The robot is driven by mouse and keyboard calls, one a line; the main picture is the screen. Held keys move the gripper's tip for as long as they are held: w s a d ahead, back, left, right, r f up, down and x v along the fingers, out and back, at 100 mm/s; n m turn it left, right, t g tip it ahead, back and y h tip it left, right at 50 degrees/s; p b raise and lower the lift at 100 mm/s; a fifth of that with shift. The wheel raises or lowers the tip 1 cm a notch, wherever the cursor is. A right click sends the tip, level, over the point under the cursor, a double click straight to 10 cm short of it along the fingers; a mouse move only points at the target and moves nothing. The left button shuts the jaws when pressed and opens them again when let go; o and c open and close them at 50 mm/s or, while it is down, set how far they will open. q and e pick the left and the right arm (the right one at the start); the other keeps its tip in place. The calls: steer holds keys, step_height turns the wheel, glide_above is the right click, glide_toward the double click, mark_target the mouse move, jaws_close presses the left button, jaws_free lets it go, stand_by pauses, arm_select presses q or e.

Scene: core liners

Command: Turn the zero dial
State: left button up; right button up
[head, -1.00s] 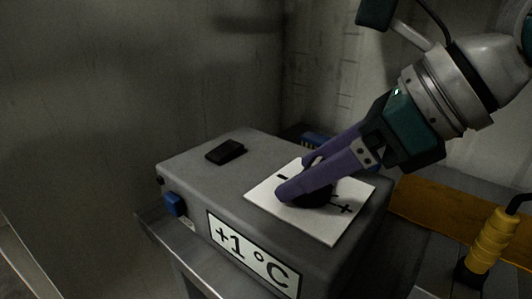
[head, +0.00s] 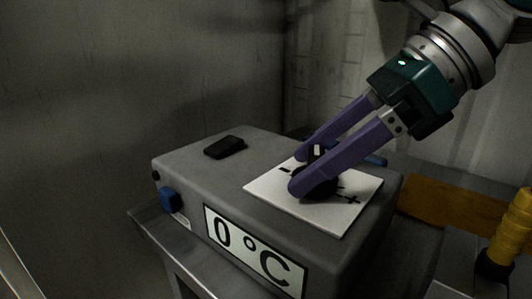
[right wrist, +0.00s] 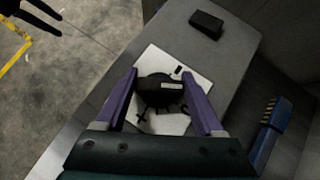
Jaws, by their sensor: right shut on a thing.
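The zero dial, a round black knob (head: 320,182) with a pale mark, sits on a white plate (head: 345,222) marked minus and plus, on top of a grey box (head: 262,160). My right gripper (head: 303,172) comes down from the upper right, its two purple fingers shut on either side of the dial. The right wrist view shows the dial (right wrist: 157,88) between the fingertips. The display (head: 255,255) on the box front reads 0 °C.
A small black block (head: 225,147) lies on the box top. A blue knob (head: 169,200) is on the box front. A blue brush-like item (right wrist: 270,133) lies behind the box. A yellow ribbed object (head: 511,235) stands at the right. Space above the box's left part is clear.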

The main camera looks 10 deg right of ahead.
steer(key=o, duration=1.4)
steer(key=v, duration=1)
